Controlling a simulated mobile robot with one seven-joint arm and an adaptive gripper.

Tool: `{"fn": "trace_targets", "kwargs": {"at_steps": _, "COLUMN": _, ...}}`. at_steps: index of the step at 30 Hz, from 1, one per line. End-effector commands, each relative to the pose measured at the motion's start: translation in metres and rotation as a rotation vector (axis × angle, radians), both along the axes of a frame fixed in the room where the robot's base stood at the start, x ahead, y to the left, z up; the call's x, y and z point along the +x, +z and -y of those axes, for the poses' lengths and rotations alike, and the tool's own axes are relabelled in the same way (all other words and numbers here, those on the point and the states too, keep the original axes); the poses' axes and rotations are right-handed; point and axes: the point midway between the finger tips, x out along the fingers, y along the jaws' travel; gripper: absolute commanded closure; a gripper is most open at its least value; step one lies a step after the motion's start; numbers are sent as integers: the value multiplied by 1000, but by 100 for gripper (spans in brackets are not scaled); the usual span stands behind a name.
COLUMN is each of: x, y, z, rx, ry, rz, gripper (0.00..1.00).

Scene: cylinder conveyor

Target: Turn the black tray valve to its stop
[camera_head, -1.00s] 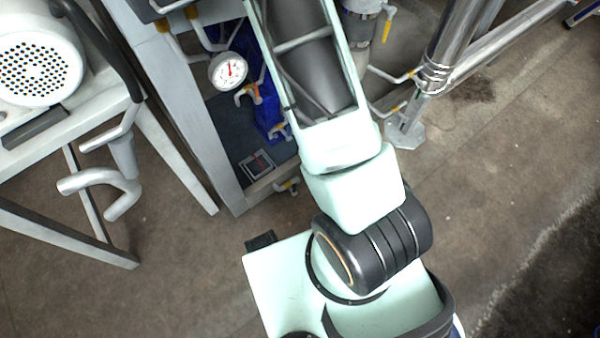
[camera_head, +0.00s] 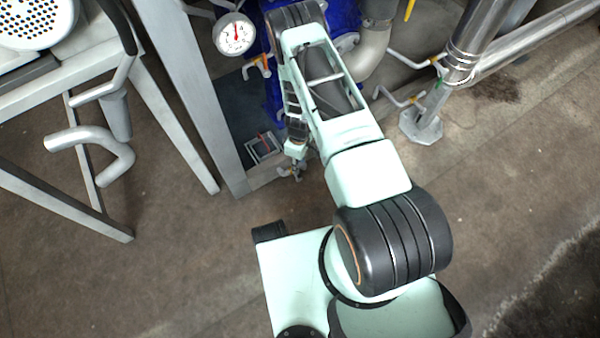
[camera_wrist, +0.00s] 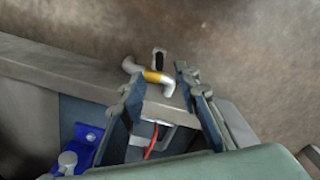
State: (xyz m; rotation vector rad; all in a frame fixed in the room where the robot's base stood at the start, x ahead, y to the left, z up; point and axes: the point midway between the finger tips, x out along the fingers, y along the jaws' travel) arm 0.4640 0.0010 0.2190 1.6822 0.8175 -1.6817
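The black tray (camera_head: 240,118) is a dark recessed tray in the metal frame at the centre left of the head view. Its valve shows in the wrist view as a pale bent pipe with a yellow band (camera_wrist: 153,76) and a small dark-and-white upright part (camera_wrist: 159,59) behind it, at the frame's outer edge. In the head view my gripper (camera_head: 294,168) largely covers that spot, pointing down at the frame's front corner. In the wrist view my gripper (camera_wrist: 160,80) is open. Its fingers are on either side of the valve's bent end, with no clear contact visible.
A metal stand (camera_head: 422,125) is to the right. A table (camera_head: 85,65) is at left. The floor in front is clear.

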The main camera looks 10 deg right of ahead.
Motion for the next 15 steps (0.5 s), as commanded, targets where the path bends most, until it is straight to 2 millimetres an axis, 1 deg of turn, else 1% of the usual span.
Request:
{"fn": "trace_targets", "kwargs": {"at_steps": 1, "x": -1, "y": -16, "z": 0, "rx": -1, "ry": 0, "rz": -2, "gripper": 71}}
{"fn": "trace_targets", "kwargs": {"at_steps": 6, "x": 0, "y": -47, "z": 0, "rx": -1, "ry": 1, "rz": 0, "gripper": 71}}
{"fn": "trace_targets", "kwargs": {"at_steps": 10, "x": 0, "y": -64, "z": 0, "rx": -1, "ry": 1, "rz": 0, "gripper": 71}}
{"fn": "trace_targets", "kwargs": {"at_steps": 15, "x": 1, "y": -75, "z": 1, "rx": -1, "ry": 0, "rz": 2, "gripper": 71}}
